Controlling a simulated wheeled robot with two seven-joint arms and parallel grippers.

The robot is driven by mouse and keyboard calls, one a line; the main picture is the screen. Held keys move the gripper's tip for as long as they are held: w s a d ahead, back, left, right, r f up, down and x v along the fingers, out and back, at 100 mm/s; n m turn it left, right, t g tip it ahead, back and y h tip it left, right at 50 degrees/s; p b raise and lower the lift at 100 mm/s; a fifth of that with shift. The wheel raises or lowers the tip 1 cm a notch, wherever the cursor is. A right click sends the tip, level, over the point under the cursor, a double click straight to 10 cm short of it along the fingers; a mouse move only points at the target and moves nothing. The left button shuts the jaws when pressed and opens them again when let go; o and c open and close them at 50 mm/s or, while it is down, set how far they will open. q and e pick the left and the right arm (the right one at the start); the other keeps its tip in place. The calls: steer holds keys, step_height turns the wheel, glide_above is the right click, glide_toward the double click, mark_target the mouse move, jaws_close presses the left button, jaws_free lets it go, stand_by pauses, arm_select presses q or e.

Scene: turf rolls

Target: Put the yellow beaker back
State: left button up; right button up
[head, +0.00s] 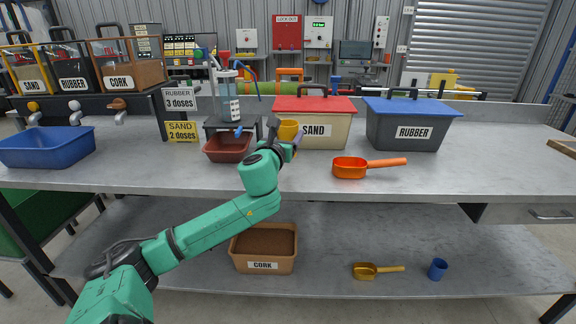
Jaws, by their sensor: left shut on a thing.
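The yellow beaker (289,129) is at the end of my green left arm, above the worktop and in front of the left part of the SAND box. My left gripper (283,134) is shut on it; the fingers are small and partly hidden by the wrist. The beaker looks roughly upright; its contents cannot be seen. My right gripper is not in view.
The red-lidded SAND box (335,133) and blue-lidded RUBBER box (399,136) stand behind. A dark red bowl (227,149) is left of the gripper. An orange scoop (350,169) lies in front. The CORK bin (264,261), yellow scoop (365,271) and blue beaker (438,269) are on the lower shelf.

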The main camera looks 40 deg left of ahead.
arm_select(q)
step_height(320, 180, down, 5)
steer(key=shift+f+b, duration=0.1)
steer(key=shift+b, duration=0.6)
steer(key=shift+f, duration=0.35)
steer(key=shift+r, duration=0.1)
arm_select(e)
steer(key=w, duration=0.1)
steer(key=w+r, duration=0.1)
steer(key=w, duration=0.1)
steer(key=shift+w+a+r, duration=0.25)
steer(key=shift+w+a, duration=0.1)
arm_select(q)
steer(key=o, duration=1.4)
steer(key=shift+o, duration=0.2)
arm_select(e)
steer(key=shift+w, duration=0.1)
arm_select(q)
steer(key=shift+s, duration=0.1)
